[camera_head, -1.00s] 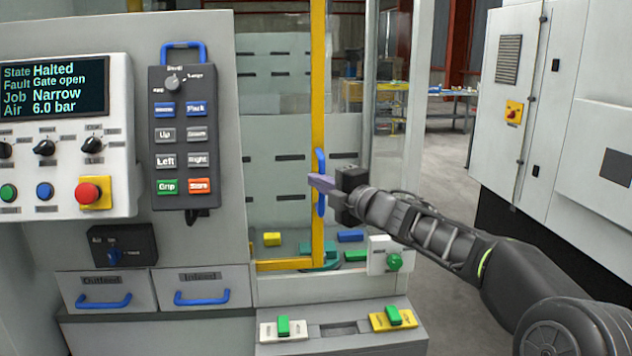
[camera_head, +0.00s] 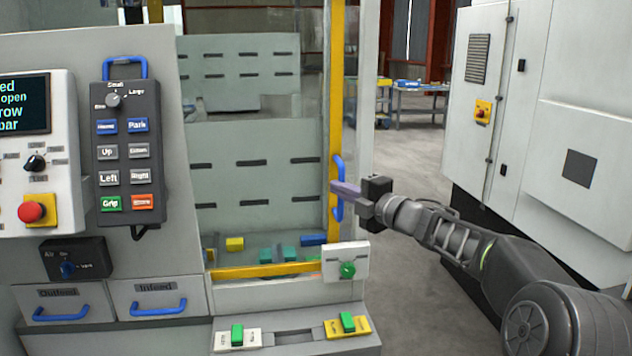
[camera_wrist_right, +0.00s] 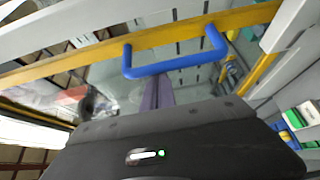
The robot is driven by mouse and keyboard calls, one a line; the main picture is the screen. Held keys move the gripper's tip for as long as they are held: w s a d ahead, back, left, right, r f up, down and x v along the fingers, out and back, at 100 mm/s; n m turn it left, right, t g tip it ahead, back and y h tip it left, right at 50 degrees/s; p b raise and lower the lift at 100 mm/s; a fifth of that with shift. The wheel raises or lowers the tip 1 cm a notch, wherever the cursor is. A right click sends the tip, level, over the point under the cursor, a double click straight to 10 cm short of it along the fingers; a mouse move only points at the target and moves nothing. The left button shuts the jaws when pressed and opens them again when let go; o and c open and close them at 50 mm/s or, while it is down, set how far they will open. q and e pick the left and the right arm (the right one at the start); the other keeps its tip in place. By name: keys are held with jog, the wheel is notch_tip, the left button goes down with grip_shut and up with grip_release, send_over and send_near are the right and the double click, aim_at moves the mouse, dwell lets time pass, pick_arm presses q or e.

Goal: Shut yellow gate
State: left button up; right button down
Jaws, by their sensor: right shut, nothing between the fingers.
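The yellow gate shows in the head view as a clear panel with a yellow upright (camera_head: 336,90) and a yellow bottom rail (camera_head: 270,271). Its upright stands close to the pale machine post (camera_head: 365,90). The blue gate handle (camera_head: 339,212) is on the upright, and it also crosses the right wrist view (camera_wrist_right: 175,65). My right gripper (camera_head: 335,187) is shut and empty, its purple fingers (camera_wrist_right: 158,92) at the handle; contact is hard to judge. My left gripper is out of view.
A pendant (camera_head: 128,160) and a control panel (camera_head: 35,150) are at left, the panel's screen cut off. Colored blocks lie inside. A grey cabinet (camera_head: 580,130) stands at right, with open floor between.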

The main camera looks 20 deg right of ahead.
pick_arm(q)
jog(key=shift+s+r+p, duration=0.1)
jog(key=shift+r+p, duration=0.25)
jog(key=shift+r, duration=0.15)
pick_arm(e)
jog(key=d, duration=0.2)
jog(key=s+d, duration=0.1)
jog(key=d, duration=0.1)
jog(key=shift+d, duration=0.1)
